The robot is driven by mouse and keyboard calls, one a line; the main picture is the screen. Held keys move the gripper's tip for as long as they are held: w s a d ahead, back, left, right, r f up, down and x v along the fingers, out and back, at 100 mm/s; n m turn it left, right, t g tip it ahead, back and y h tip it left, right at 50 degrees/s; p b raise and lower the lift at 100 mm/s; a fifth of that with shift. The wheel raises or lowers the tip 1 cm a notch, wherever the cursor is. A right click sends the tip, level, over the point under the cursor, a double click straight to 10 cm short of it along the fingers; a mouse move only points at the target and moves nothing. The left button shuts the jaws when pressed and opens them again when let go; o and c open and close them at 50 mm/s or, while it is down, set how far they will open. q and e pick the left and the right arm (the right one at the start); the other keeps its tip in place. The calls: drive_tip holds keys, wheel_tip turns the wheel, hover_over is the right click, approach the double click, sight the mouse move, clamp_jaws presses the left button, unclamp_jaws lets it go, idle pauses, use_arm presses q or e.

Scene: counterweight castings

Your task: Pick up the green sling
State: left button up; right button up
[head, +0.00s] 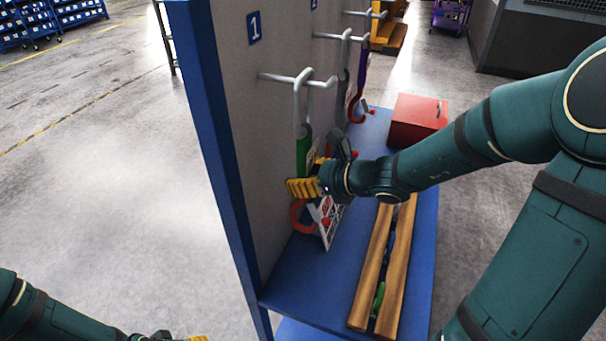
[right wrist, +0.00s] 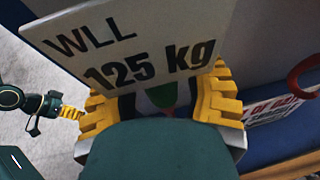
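The green sling (head: 303,152) hangs from the front hook, beside the blue sign marked 1. A red-orange ring (head: 300,216) and a white tag (head: 325,228) show below it. My right gripper (head: 305,187) is at the sling's lower part and hides some of it. In the right wrist view, its yellow fingers (right wrist: 160,105) stand apart on both sides of a green strip (right wrist: 161,94), with gaps visible. A white plate reading "WLL 125 kg" (right wrist: 130,45) covers part of this view. My left gripper (head: 198,339) is at the bottom edge, mostly cut off, away from the sling.
A grey panel (head: 240,110) with a blue edge carries several hooks; a purple sling (head: 363,68) hangs farther back. The blue shelf (head: 300,275) below holds two wooden beams (head: 372,268), with a green item (head: 379,298) between them, and a red box (head: 417,120). Open floor lies left.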

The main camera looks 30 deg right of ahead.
clamp_jaws()
drive_tip(key=shift+r, duration=0.15)
